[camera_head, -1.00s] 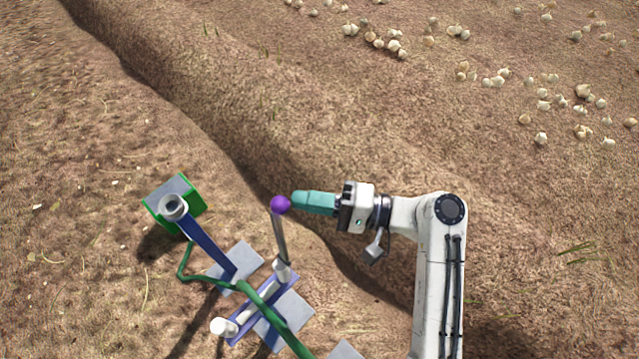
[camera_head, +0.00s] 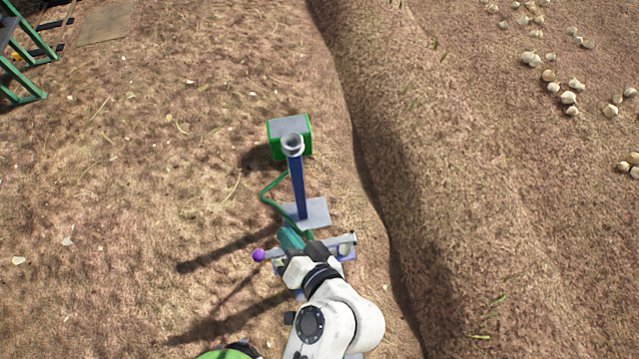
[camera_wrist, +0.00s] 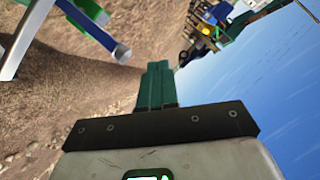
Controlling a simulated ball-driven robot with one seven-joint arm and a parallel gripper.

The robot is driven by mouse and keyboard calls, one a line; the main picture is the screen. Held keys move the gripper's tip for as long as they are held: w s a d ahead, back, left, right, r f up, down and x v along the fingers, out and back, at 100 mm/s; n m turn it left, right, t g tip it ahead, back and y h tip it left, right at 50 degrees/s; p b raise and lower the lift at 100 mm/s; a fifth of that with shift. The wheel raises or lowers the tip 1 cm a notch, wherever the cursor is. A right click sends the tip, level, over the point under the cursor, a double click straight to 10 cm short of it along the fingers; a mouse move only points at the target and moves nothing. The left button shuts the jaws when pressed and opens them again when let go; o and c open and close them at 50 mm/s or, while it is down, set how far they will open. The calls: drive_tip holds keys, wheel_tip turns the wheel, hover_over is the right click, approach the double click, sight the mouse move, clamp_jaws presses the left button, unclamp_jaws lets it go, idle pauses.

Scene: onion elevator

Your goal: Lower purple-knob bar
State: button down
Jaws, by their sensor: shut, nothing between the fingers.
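The purple knob (camera_head: 259,255) is at the left end of the short grey bar in the head view. The bar points left in the picture, and my arm hides part of it. The shut fingers (camera_wrist: 157,85) also show in the wrist view. The knob cannot be made out there.
A blue post (camera_head: 297,185) with a round grey top stands beyond my gripper, before a green-sided box (camera_head: 290,133). A green hose (camera_head: 270,190) runs beside it. An earth ridge (camera_head: 400,130) lies right; onions (camera_head: 568,97) lie beyond. Open soil is left.

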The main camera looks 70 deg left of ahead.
drive_tip(key=n+t+b, duration=0.2)
hover_over(256, 258)
drive_tip(key=w+d, duration=0.3)
wheel_tip(256, 258, down, 7)
drive_tip(key=shift+s+a+f+n+t+h+b, duration=0.15)
drive_tip(key=shift+s+f+n+t+b, duration=0.2)
drive_tip(key=shift+f+b, duration=0.7)
drive_tip(key=shift+s+a+f+n+t+h+b, duration=0.1)
drive_tip(key=shift+s+f+n+t+b, duration=0.35)
drive_tip(key=shift+f, duration=1.25)
drive_tip(key=shift+s+a+f+t+h+b, duration=0.15)
drive_tip(key=shift+s+f+b, duration=0.45)
drive_tip(key=shift+f, duration=0.75)
drive_tip(key=shift+s+d+f, duration=0.1)
drive_tip(key=shift+f, duration=0.05)
